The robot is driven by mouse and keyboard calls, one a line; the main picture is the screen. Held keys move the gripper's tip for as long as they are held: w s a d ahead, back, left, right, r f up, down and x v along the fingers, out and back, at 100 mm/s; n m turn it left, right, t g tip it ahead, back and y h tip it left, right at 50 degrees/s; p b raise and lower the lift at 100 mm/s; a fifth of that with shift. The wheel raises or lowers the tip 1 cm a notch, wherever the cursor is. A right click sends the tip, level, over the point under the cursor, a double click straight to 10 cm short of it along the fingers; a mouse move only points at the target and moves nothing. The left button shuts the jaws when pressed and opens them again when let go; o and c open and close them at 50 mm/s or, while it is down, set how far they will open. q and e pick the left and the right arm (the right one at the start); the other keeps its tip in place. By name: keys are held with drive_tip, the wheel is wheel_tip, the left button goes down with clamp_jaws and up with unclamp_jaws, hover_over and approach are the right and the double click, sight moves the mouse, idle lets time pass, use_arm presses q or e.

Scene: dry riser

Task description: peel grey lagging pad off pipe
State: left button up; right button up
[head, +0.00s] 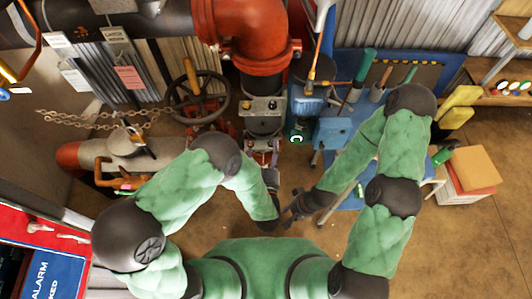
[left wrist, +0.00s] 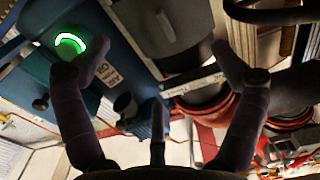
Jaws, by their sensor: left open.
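The grey lagging pad (head: 263,106) sits on the pipe below the red elbow, near the middle of the head view. In the left wrist view the pad (left wrist: 190,25) shows as a grey block with a small tab, beyond the fingers and towards the top.
A blue box with a glowing green ring (head: 297,138) stands right of the pipe. A handwheel (head: 198,88) and chains (head: 85,122) are on the left. A blue tool board (head: 385,65) is at upper right. A box stack (head: 470,170) stands at the right. The brown floor is open lower right.

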sight(265, 125)
use_arm(q)
drive_tip(key=w+b, duration=0.1)
drive_tip(key=w, duration=0.9)
